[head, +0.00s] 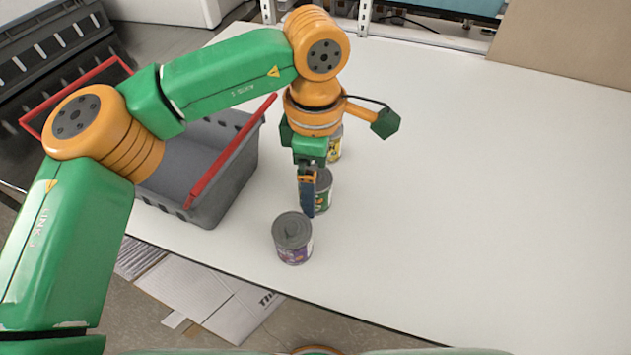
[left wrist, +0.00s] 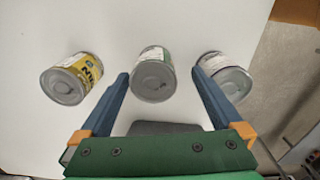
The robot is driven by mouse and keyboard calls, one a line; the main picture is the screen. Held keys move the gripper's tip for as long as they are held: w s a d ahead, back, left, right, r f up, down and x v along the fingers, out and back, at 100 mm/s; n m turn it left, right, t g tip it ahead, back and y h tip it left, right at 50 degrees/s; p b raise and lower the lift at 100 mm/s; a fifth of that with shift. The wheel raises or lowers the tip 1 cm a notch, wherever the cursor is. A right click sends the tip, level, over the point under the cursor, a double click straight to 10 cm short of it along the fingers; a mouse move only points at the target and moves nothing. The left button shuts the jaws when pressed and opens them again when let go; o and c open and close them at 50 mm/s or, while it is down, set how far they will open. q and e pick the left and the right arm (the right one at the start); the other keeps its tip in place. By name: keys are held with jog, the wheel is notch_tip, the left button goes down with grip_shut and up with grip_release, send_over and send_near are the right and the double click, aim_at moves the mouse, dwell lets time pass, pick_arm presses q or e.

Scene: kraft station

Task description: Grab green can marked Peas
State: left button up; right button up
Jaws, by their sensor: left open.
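The green can (head: 322,190) stands upright on the white table, between two other cans, partly hidden behind my left gripper in the head view. In the left wrist view the green can (left wrist: 154,76) shows its grey lid and a green and white label; I cannot read the word on it. My left gripper (head: 308,212) points down at the green can. Its blue fingers are open (left wrist: 160,78), with the green can in the gap between them in the left wrist view. Whether the fingers touch it cannot be told. My right gripper is not in view.
A purple-labelled can (head: 292,240) stands nearer the front edge, and it also shows in the left wrist view (left wrist: 226,76). A yellow can (head: 335,145) stands behind. A grey basket (head: 235,180) with red handles is at left. The table's right side is clear.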

pick_arm(q)
jog(key=shift+w+f, duration=0.1)
jog(key=shift+f, duration=0.6)
jog(key=shift+w+f, duration=0.4)
jog(key=shift+s+r, duration=0.1)
jog(key=shift+s, duration=0.05)
jog(key=c, duration=1.5)
jog(key=shift+c, duration=0.2)
